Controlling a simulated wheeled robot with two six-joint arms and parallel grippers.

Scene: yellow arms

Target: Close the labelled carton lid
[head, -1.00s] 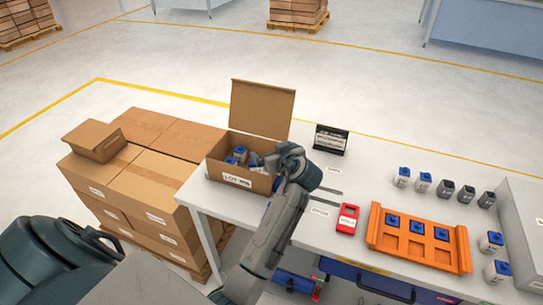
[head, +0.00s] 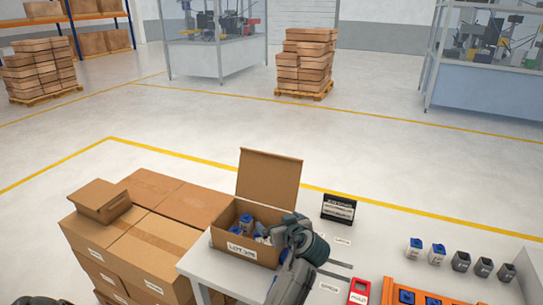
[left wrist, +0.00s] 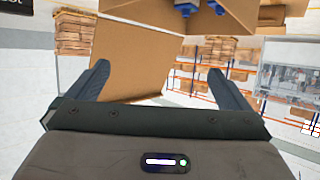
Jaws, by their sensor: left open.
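The carton (head: 228,236), labelled on its front, stands open on the left end of the table. Its lid (head: 269,178) stands up at the back edge, leaning slightly back. Several blue-topped parts (head: 246,222) lie inside. My left gripper (head: 283,230) is at the carton's right front side and hides that corner. In the left wrist view its fingers (left wrist: 160,80) are open with nothing held between them. The brown lid panel (left wrist: 135,55) shows beyond the fingers there, apart from them as far as I can tell. My right gripper is not in view.
Stacked cartons (head: 150,225) stand left of the table. A black sign (head: 339,208) stands right of the lid. Blue-capped and dark parts (head: 438,254), a red device (head: 359,291) and an orange tray (head: 389,290) lie to the right.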

